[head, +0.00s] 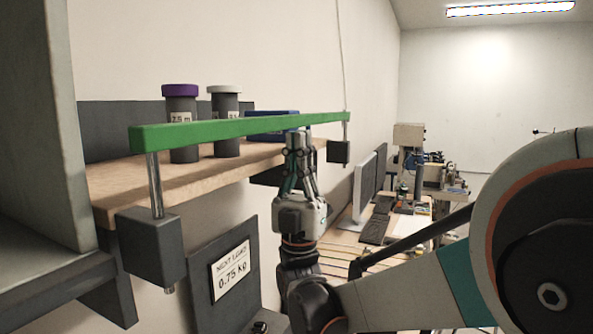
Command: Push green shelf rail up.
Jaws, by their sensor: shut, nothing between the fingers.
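The green shelf rail (225,130) runs along the front of a wooden shelf (125,178), raised above the shelf board. Thin metal rods carry it, running into a dark grey block at the left end (152,245) and another at the right end (338,151). My gripper (298,137) points upward below the rail's right half. Its fingers are shut and empty, with the tips close under the rail. I cannot tell whether the tips touch the rail.
On the shelf stand a purple-capped jar (182,135) and a white-capped jar (226,135), with a blue bin (272,130) to their right. A sign reading 0.75 kg (230,272) is below. A grey cabinet side (40,150) closes the left. A desk with monitors (365,185) stands behind right.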

